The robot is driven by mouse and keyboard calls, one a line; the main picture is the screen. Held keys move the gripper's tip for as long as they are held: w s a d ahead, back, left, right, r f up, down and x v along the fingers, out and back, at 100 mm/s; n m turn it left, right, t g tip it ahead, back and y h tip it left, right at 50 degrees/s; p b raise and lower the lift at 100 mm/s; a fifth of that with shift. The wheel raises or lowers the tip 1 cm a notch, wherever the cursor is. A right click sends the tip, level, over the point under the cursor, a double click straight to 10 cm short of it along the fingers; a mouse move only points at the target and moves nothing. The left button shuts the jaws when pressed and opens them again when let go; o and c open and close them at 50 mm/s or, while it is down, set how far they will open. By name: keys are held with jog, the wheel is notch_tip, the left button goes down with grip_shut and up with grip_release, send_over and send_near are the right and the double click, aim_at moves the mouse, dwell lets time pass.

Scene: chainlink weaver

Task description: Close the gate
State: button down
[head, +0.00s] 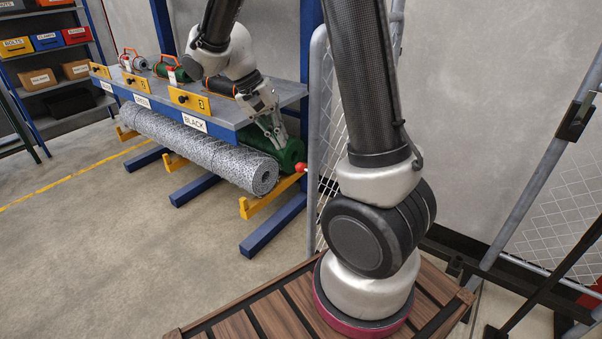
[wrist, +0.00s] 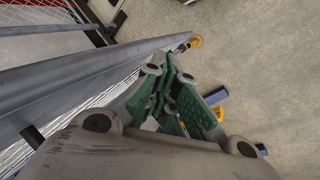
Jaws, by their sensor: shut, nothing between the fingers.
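The chain-link gate (head: 316,140) has a grey tube frame and stands behind my arm in the head view, its near upright seen left of the arm's base. My arm hides much of its mesh. In the wrist view a grey frame tube (wrist: 90,75) runs diagonally beside my gripper, ending near a yellow wheel-like part (wrist: 195,42). My gripper (head: 278,136) is shut and empty, left of the gate upright and in front of the rack. Its green-padded fingers (wrist: 178,80) are close to the tube in the wrist view; I cannot tell whether they touch it.
A grey post with a black latch part (head: 575,120) and mesh stands at right. Storage shelves (head: 50,50) stand at far left. The concrete floor at left is clear.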

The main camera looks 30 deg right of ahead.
jog(key=w+f+m+h, duration=0.2)
jog(key=w+f+m, duration=0.3)
jog(key=w+m, duration=0.15)
jog(key=s+d+f, duration=0.6)
jog(key=s+f, duration=0.1)
jog(key=f, duration=0.1)
jog(key=shift+s+g, duration=0.2)
jog(key=shift+g, duration=0.2)
jog(key=shift+s+d+f+m, duration=0.1)
jog(key=shift+d+f+m, duration=0.05)
jog(key=shift+m, duration=0.1)
